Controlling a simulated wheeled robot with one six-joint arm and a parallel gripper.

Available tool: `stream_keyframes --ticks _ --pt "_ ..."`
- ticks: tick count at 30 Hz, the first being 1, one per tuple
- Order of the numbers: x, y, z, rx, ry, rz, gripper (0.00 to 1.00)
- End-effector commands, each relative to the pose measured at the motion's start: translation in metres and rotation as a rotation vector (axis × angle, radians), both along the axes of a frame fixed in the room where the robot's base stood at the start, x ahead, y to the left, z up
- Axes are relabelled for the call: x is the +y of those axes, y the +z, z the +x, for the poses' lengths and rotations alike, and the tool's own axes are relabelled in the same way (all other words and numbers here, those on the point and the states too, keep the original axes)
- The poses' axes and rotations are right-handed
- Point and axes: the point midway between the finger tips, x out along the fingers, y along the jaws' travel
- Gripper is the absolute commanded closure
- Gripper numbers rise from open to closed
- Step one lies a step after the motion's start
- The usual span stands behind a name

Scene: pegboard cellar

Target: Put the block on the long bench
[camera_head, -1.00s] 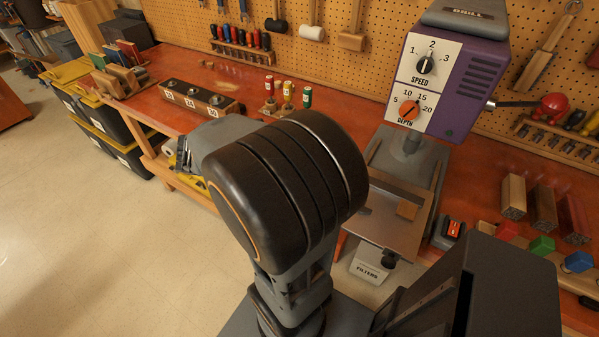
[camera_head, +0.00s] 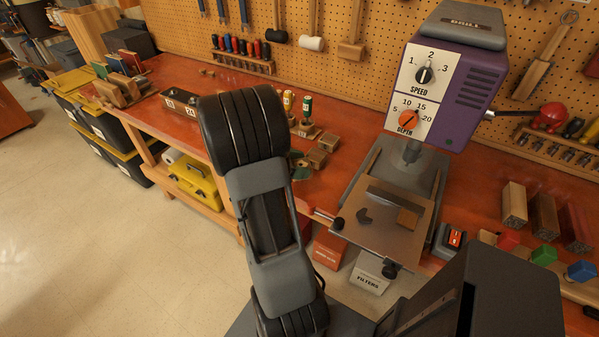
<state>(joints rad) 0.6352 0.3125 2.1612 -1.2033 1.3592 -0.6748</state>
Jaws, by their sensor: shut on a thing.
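The long bench (camera_head: 345,128) has a red-orange top and runs along the pegboard wall, from the far left to the lower right. Red (camera_head: 507,241), green (camera_head: 543,254) and blue (camera_head: 581,271) blocks sit in a row at the right. My gripper and anything in it are out of sight; only my arm's dark upper joint and grey links show, in front of the bench.
A purple drill press (camera_head: 455,75) stands on the bench right of centre, its metal table (camera_head: 385,235) jutting forward. A black numbered box (camera_head: 190,101) and bottles (camera_head: 307,107) stand further back. A yellow case (camera_head: 195,180) sits on the lower shelf. Floor at left is clear.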

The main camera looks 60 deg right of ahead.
Motion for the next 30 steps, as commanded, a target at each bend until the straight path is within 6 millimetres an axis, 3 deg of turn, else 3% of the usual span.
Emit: stream_keyframes --ticks 9,22,23,30 --pt "-0.003 -0.034 0.001 0.002 0.001 0.001 0.62" --pt "-0.003 -0.04 0.001 0.0 0.001 0.0 0.62" --pt "-0.003 -0.039 0.001 0.0 0.001 0.0 0.36" --pt "-0.003 -0.038 0.001 0.0 0.0 0.0 0.13"
